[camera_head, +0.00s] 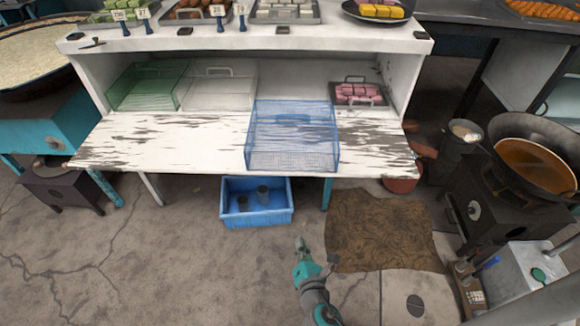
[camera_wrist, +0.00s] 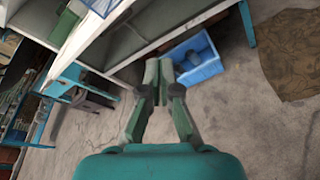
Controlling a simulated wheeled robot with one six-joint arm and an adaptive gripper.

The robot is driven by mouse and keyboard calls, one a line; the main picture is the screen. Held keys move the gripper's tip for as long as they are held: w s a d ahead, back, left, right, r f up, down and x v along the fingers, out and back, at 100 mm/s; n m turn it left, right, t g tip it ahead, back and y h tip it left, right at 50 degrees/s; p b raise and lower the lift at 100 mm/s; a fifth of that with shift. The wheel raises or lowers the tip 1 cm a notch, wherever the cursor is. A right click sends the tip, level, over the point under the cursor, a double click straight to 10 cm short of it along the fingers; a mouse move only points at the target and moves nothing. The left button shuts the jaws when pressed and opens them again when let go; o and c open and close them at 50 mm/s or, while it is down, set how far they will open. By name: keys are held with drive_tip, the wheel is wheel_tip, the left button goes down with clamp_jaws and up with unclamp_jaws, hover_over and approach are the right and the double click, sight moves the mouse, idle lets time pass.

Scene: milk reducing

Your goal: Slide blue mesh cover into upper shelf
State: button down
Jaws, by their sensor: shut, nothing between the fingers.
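The blue mesh cover (camera_head: 292,140) sits on the worn white counter board, right of its middle, with its front near the board's front edge. The upper shelf (camera_head: 240,42) is the white top that bears trays of sweets; an open space lies beneath it, behind the cover. My gripper (camera_head: 299,244) is low over the floor in front of the counter, well apart from the cover. In the wrist view my gripper (camera_wrist: 159,65) is shut and empty, its fingertips together. A small blue part at the wrist view's top left (camera_wrist: 92,8) may be the cover; I cannot tell.
A green mesh cover (camera_head: 150,87) and a clear cover (camera_head: 218,90) stand left on the counter. A tray of pink sweets (camera_head: 358,93) is at right. A blue crate (camera_head: 256,218) with cups sits below the counter. A stove with a large pan (camera_head: 535,165) stands right.

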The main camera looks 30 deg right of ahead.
sight(290, 160)
drive_tip(key=w+d+r+n+t+h, duration=0.1)
drive_tip(key=w+d+r+n+h, duration=0.1)
drive_tip(key=w+r+n+h, duration=0.45)
drive_tip(key=w+d, duration=0.2)
drive_tip(key=w, duration=0.3)
drive_tip(key=w+d+m+y, duration=0.1)
drive_tip(key=w+d, duration=0.2)
drive_tip(key=w, duration=0.2)
drive_tip(key=w+d+y, duration=0.1)
drive_tip(key=w+d, duration=0.2)
drive_tip(key=w, duration=0.2)
drive_tip(key=shift+w+r+m, duration=0.2)
drive_tip(key=shift+m, duration=0.05)
